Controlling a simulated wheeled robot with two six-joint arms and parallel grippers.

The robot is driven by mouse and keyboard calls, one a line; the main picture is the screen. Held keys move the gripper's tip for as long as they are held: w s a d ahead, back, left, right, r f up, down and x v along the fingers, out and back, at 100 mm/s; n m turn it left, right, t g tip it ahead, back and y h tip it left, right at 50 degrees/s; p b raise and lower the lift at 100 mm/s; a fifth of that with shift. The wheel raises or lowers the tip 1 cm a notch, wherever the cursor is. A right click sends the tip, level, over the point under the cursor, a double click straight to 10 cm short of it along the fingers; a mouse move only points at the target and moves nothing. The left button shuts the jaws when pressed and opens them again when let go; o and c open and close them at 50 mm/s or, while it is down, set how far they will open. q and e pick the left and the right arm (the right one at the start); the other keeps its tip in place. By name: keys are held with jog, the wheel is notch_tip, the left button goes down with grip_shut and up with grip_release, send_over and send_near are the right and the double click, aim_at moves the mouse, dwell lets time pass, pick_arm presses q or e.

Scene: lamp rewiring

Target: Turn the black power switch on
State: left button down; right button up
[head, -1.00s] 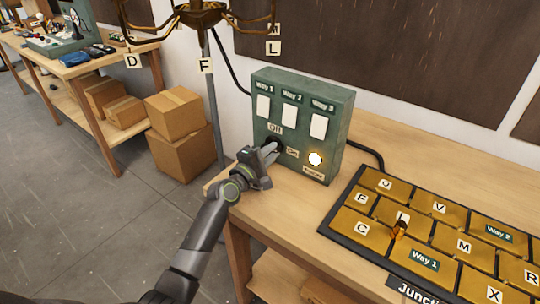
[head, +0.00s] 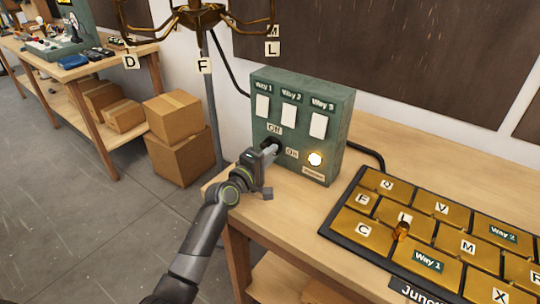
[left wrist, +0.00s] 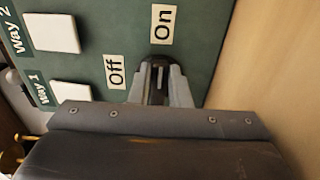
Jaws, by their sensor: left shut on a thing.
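The green switch box (head: 338,118) stands on the wooden bench, with Off and On labels low on its front. The black power switch sits between these labels, mostly hidden by my gripper; its dark knob (left wrist: 156,88) shows in the left wrist view. My left gripper (head: 271,149) is shut on the switch, a finger on each side of the knob. In the left wrist view the fingers (left wrist: 160,86) point up toward the On label (left wrist: 163,24), with the Off label (left wrist: 115,71) to their left. The round power light (head: 315,159) glows. My right gripper is out of view.
Three white switches (head: 290,117) sit above on the box. The junction board (head: 350,231) with brass plates lies on the bench to the right. A brass lamp (head: 196,17) hangs over the box's upper left. Cardboard boxes (head: 178,150) stand on the floor at left.

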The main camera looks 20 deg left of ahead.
pick_arm(q)
jog(key=c, duration=1.4)
grip_release()
jog(key=shift+o, duration=0.2)
jog(key=shift+s, duration=0.15)
jog(key=v, duration=1.7)
jog(key=shift+s+a, duration=0.1)
